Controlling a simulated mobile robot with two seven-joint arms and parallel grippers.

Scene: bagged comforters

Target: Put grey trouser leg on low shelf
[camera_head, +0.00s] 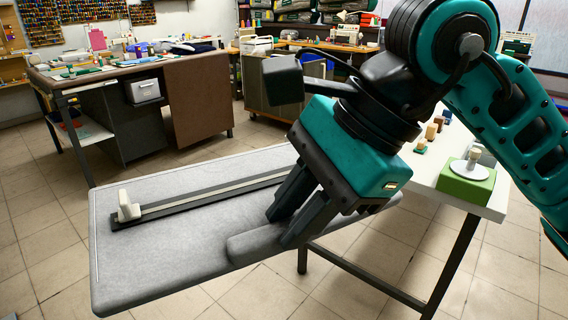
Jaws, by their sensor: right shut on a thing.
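My right gripper (290,222) reaches down from the upper right, its fingers closed on a long, rounded grey trouser leg (256,244). The trouser leg lies across the near right side of a grey padded board (160,268), its left end over the board. I cannot tell whether it touches the board. The gripper hides part of its middle. My left gripper is not in view. A low white shelf (88,131) shows under the table at the back left, but I cannot tell if it is the task's shelf.
A flat rail with a white end piece (129,206) lies along the board. A white table (455,190) with a green block (466,184) stands at right. A brown-topped table (110,68) and a cart (255,88) stand behind. Tiled floor is open at left.

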